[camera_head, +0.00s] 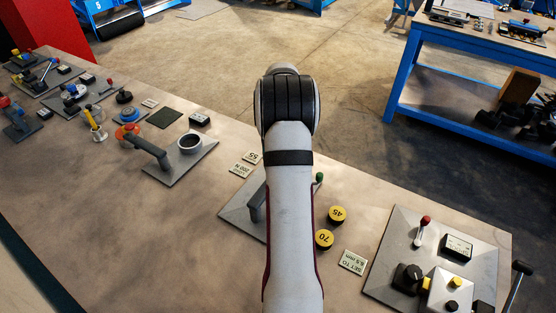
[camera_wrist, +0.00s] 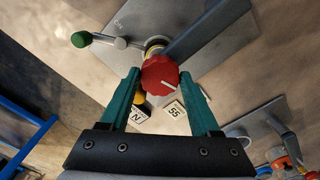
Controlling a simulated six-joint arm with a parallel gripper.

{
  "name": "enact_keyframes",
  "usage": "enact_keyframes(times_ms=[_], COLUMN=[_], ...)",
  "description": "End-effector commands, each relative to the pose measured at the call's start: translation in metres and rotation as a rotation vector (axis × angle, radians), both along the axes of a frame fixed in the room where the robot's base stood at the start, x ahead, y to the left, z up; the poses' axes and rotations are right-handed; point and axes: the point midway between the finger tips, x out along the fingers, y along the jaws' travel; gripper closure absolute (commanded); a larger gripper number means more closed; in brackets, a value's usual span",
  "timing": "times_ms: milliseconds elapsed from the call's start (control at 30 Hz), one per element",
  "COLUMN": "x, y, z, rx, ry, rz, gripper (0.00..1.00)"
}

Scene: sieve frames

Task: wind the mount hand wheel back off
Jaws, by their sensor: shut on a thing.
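In the wrist view, the red hand wheel (camera_wrist: 158,72) sits between the two green fingers of my gripper (camera_wrist: 161,76), which is shut on its rim. The wheel has a scalloped edge and a short white mark toward its lower right. A brass-coloured part (camera_wrist: 155,46) shows just behind it, beside a grey arm of the mount (camera_wrist: 205,38). A crank lever with a green knob (camera_wrist: 82,39) reaches left from there. In the head view, my arm hides the wheel and gripper; only part of the mount's grey plate (camera_head: 236,217) and the green knob (camera_head: 319,177) show.
Yellow discs marked 45 (camera_head: 337,214) and 70 (camera_head: 324,239) lie right of my arm. A control panel (camera_head: 397,233) stands farther right. A second plate with a ring (camera_head: 189,142) stands left. Bare bench lies at the front left.

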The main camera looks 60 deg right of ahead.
Motion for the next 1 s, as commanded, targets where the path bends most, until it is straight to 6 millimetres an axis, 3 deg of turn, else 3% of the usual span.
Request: enact_keyframes(times_ms=[400, 1000], x=[0.0002, 0.0003], y=[-0.0004, -0.0004], z=[0.0007, 0.0008], rx=[-0.001, -0.001], ry=[-0.001, -0.001], rz=[0.221, 0.272], gripper=[0.92, 0.92])
